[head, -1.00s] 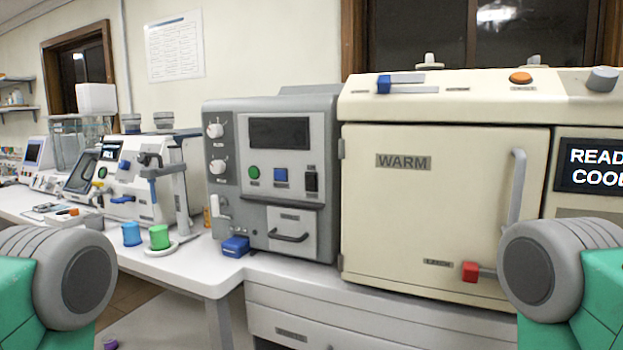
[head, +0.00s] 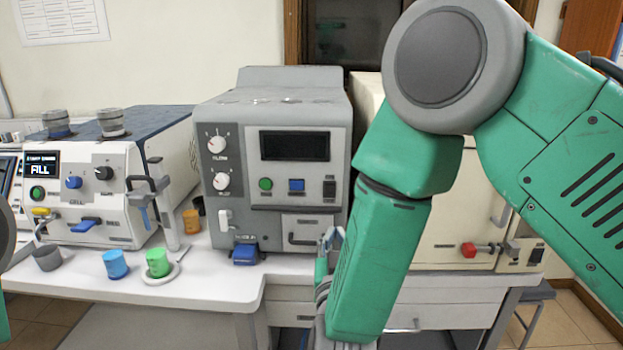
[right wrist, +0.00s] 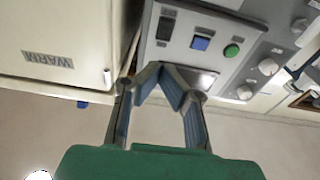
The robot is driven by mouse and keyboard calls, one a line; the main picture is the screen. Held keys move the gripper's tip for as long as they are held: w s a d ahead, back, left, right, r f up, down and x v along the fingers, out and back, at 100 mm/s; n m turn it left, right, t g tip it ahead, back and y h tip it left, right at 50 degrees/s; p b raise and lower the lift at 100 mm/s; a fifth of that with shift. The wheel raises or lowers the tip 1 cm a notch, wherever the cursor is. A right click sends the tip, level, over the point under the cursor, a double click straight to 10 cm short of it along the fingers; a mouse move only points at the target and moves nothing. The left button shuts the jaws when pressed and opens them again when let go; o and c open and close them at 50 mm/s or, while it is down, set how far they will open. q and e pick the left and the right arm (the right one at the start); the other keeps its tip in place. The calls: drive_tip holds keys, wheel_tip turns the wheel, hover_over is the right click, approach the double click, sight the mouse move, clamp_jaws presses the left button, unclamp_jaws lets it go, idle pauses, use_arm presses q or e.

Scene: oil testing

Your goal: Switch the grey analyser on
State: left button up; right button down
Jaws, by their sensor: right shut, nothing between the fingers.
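The grey analyser (head: 228,105) stands on the white bench in the middle of the head view. Its display (head: 294,146) is dark. Below the display are a green button (head: 265,184), a blue button (head: 296,185) and a black rocker switch (head: 329,188). My right gripper (head: 331,236) is shut and empty, low in front of the analyser's right side near the drawer handle. The right wrist view shows the panel upside down, with the rocker switch (right wrist: 166,25) beyond the fingertips (right wrist: 162,68). I cannot tell whether the fingertips touch the analyser. My left gripper is out of view.
The cream WARM oven (head: 450,225) stands right of the analyser, partly hidden by my right arm. A white instrument (head: 100,190) reading FILL stands to the left. Blue (head: 115,264) and green (head: 157,262) cups stand near the bench's front edge. A blue block (head: 245,254) sits below the analyser.

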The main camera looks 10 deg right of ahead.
drive_tip(key=p, duration=0.2)
approach(329, 186)
drive_tip(key=x, duration=0.7)
drive_tip(key=shift+w+f, duration=0.15)
drive_tip(key=shift+w, duration=0.1)
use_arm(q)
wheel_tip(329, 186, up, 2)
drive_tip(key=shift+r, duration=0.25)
use_arm(e)
drive_tip(key=shift+w+d, duration=0.25)
drive_tip(key=shift+d, duration=0.05)
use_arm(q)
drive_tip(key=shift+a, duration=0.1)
use_arm(e)
drive_tip(key=shift+a, duration=0.1)
drive_tip(key=shift+w+p, duration=0.1)
drive_tip(key=shift+p, duration=0.2)
drive_tip(key=shift+w+r+g+p, duration=0.25)
drive_tip(key=shift+r+g+p, duration=0.15)
drive_tip(key=shift+r+p, duration=0.2)
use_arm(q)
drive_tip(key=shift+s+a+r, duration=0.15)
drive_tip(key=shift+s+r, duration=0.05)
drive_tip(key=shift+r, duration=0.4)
use_arm(e)
drive_tip(key=shift+f, duration=0.2)
